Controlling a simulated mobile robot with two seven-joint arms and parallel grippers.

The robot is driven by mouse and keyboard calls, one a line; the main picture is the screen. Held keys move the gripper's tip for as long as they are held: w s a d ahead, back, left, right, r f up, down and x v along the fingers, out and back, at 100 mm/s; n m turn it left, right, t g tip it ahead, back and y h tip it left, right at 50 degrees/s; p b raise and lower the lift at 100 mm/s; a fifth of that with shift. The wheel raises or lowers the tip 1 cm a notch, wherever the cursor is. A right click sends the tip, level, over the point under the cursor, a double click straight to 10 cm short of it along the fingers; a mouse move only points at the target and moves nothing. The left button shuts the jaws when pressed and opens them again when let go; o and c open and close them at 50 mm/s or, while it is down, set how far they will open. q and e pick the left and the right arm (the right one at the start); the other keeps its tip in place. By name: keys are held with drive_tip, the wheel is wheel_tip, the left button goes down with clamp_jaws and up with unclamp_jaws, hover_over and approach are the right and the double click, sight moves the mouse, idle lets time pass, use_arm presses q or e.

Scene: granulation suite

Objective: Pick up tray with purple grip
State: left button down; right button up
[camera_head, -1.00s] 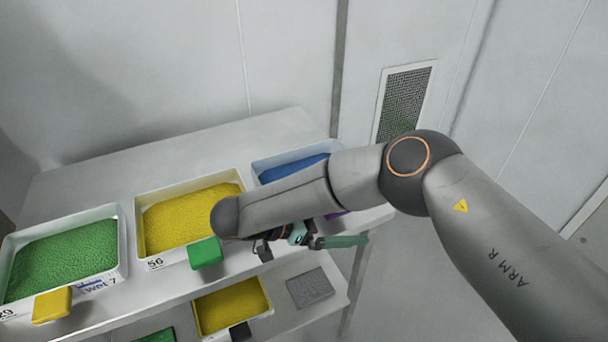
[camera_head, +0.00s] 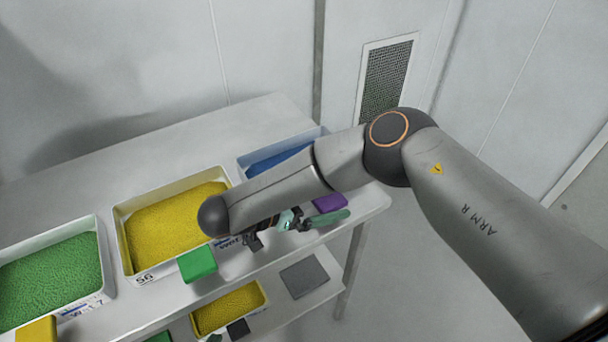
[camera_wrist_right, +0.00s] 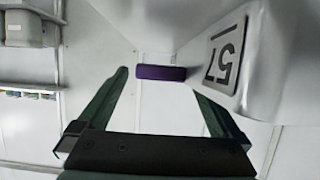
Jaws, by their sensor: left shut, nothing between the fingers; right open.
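The tray with the purple grip (camera_head: 330,203) is the blue-filled tray (camera_head: 247,160) at the right end of the upper shelf. My right arm hides much of its front. My right gripper (camera_head: 318,222) is open and empty, just in front of and below the purple grip in the head view. In the right wrist view the purple grip (camera_wrist_right: 162,73) lies between the two open fingertips of the right gripper (camera_wrist_right: 163,84); contact cannot be made out. The tray's wall with label 57 (camera_wrist_right: 226,55) is at the right there. My left gripper is not in view.
A yellow-filled tray (camera_head: 120,222) with a green grip (camera_head: 197,263) and a green-filled tray (camera_head: 108,270) with a yellow grip (camera_head: 37,330) stand to the left. The lower shelf holds a smaller yellow-filled tray (camera_head: 264,297) and a grey square (camera_head: 303,277).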

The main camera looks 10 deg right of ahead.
drive_tip(key=shift+x, duration=0.75)
drive_tip(key=shift+c, duration=0.4)
clamp_jaws()
